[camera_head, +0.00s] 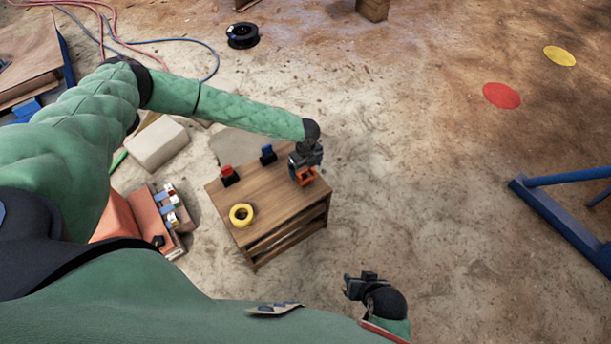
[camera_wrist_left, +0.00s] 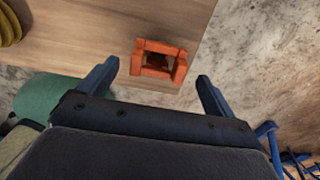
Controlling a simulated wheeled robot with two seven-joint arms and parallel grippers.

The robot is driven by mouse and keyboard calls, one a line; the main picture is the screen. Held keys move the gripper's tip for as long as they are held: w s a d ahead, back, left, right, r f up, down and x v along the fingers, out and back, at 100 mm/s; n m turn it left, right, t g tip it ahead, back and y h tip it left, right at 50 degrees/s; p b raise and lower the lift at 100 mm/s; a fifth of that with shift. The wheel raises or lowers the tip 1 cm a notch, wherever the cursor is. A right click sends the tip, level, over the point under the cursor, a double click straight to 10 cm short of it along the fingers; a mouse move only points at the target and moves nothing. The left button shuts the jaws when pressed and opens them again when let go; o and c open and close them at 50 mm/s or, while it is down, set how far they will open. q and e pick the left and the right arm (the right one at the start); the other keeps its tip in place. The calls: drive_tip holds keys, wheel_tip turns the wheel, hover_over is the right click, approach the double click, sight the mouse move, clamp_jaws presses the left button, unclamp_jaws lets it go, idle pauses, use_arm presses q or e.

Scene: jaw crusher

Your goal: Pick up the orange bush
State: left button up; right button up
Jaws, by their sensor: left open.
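The orange bush (camera_head: 305,177) is a squarish orange block with a dark hole in the middle. It sits near the right edge of the wooden table (camera_head: 262,205). In the left wrist view the orange bush (camera_wrist_left: 160,60) lies near the table edge, just beyond and between the finger tips. My left gripper (camera_head: 303,165) is at the bush from above, and it partly covers the bush in the head view. In the left wrist view the left gripper (camera_wrist_left: 157,78) has its two fingers wide apart with nothing between them. My right gripper (camera_head: 360,285) hangs over the floor below the table.
A yellow ring (camera_head: 241,215), a red-topped piece (camera_head: 228,175) and a blue-topped piece (camera_head: 267,154) stand on the table. A crate of small items (camera_head: 168,215) is left of the table. A blue metal frame (camera_head: 565,215) stands at the right. The floor between is clear.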

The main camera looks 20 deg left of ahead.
sight(305, 172)
use_arm(q)
drive_tip(key=shift+s+f, duration=0.1)
drive_tip(key=shift+f, duration=1.5)
drive_tip(key=c, duration=1.2)
drive_tip(key=shift+r, duration=0.1)
drive_tip(key=shift+c, duration=0.2)
